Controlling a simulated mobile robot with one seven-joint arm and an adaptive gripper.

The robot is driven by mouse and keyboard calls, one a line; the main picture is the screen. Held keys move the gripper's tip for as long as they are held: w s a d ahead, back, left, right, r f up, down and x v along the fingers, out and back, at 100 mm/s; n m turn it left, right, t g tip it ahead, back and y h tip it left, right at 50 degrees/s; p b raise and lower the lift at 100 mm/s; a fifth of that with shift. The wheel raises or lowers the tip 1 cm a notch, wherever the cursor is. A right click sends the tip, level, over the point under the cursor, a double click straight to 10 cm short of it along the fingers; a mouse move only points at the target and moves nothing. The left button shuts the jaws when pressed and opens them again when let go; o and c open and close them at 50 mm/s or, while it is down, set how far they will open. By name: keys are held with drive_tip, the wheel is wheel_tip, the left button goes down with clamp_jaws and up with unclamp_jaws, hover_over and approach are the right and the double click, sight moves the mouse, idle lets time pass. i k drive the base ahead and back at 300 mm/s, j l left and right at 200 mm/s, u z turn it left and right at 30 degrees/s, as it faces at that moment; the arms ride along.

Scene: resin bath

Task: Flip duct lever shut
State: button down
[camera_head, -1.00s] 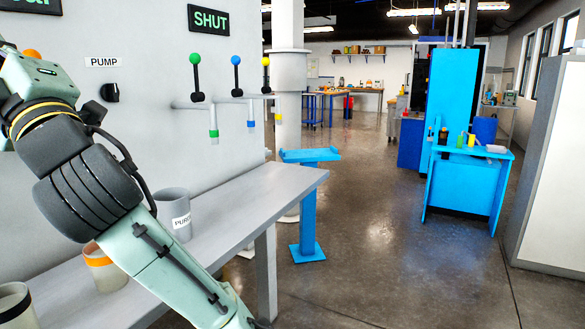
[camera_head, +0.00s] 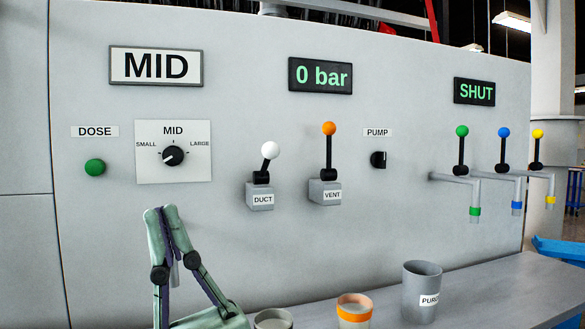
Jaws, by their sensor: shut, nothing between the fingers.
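The duct lever (camera_head: 266,164) has a white ball on a short black stick. It stands up from a grey box labelled DUCT (camera_head: 260,198) on the wall panel and leans a little to the right. My gripper (camera_head: 162,214) is at the lower left, pointing up, with its fingertips together and nothing between them. In the picture it is left of the duct lever and lower than its ball, apart from it. The gap in depth to the panel is hard to judge.
The orange-topped vent lever (camera_head: 328,150) stands just right of the duct lever. A dose button (camera_head: 95,168) and a dial (camera_head: 173,156) are to the left. Three tap levers are at the right. Cups, including a grey one (camera_head: 421,290), stand on the bench (camera_head: 500,290) below.

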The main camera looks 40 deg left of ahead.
sight(271, 150)
drive_tip(key=u, duration=1.25)
